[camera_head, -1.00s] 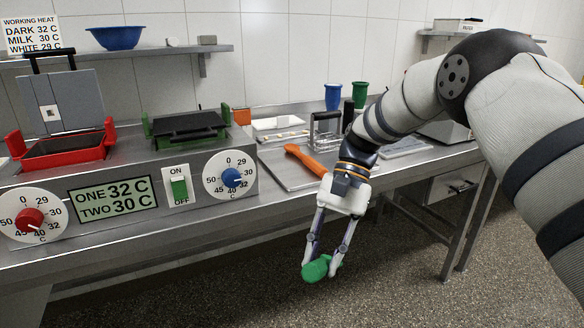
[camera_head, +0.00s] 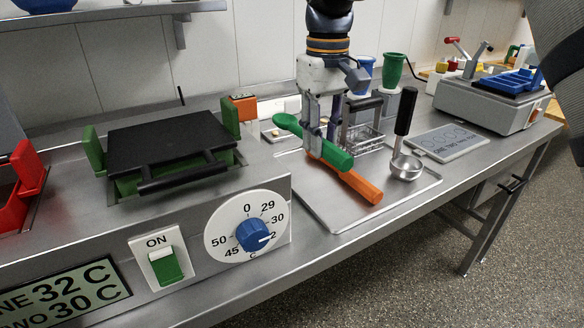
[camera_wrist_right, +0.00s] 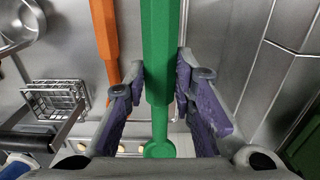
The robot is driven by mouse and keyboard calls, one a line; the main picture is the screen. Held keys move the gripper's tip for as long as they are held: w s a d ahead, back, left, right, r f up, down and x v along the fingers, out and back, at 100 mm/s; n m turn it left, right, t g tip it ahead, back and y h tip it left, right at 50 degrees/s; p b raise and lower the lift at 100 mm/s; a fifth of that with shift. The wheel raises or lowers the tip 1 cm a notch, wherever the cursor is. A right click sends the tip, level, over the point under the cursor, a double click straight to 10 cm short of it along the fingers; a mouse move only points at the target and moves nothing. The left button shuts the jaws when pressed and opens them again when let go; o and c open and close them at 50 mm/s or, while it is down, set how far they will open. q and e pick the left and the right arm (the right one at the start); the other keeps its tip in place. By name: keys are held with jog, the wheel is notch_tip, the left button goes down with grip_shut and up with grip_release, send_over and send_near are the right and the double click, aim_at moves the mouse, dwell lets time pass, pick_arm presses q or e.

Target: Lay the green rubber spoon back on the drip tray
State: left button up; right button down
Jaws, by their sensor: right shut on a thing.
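The green rubber spoon (camera_head: 338,158) is held by my right gripper (camera_head: 318,140) over the drip tray (camera_head: 322,213). Its thick handle points to the front right and its thinner end (camera_head: 288,122) to the back left. In the wrist view the green spoon (camera_wrist_right: 160,55) runs lengthwise between the purple fingers of my right gripper (camera_wrist_right: 157,85). The orange spoon (camera_head: 362,188) lies on the tray, partly hidden under the green one. The gap between the green spoon and the tray cannot be told exactly. My left gripper is not in view.
A steel ladle (camera_head: 406,164) with a black handle is at the tray's right. A wire-sided holder (camera_head: 368,137) stands behind. The heater with the blue dial (camera_head: 254,235) stands left. Bare tray shows in front of the orange spoon. A grey scale (camera_head: 446,142) lies farther right.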

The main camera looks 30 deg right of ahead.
aim_at(320, 196)
jog(key=shift+s+r, duration=0.1)
jog(key=shift+s, duration=0.3)
notch_tip(320, 196, down, 10)
jog(key=shift+r, duration=0.2)
jog(key=c, duration=1.3)
grip_release()
jog(key=shift+w, duration=0.1)
jog(key=shift+c, duration=0.2)
